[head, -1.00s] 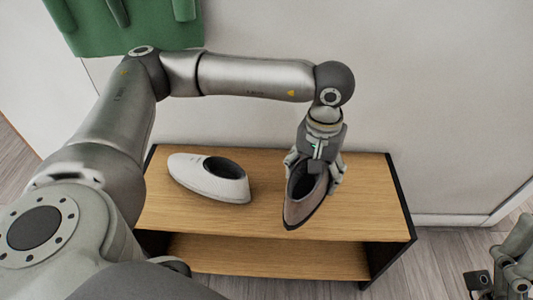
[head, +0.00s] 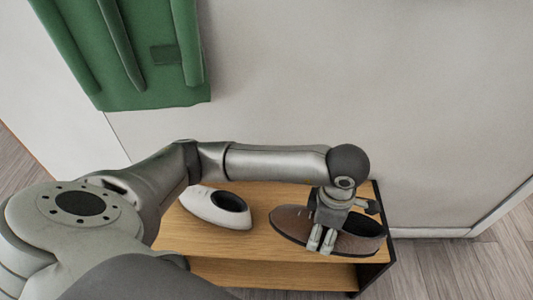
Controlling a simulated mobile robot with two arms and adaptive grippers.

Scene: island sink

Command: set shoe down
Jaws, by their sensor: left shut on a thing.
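A brown shoe with a dark opening (head: 293,224) is at the right part of the wooden shelf's top board (head: 262,241), lying lengthwise left to right. My left gripper (head: 321,240) is over its middle, with fingers closed on the shoe's side. Whether the sole rests fully on the board is hard to tell. A white shoe (head: 214,207) stands on the same board to the left, with a gap between the two. My right gripper is out of view.
The shelf has a lower board (head: 270,272) and black side panels (head: 378,270). A white wall (head: 330,80) is close behind it. The board between the shoes is clear.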

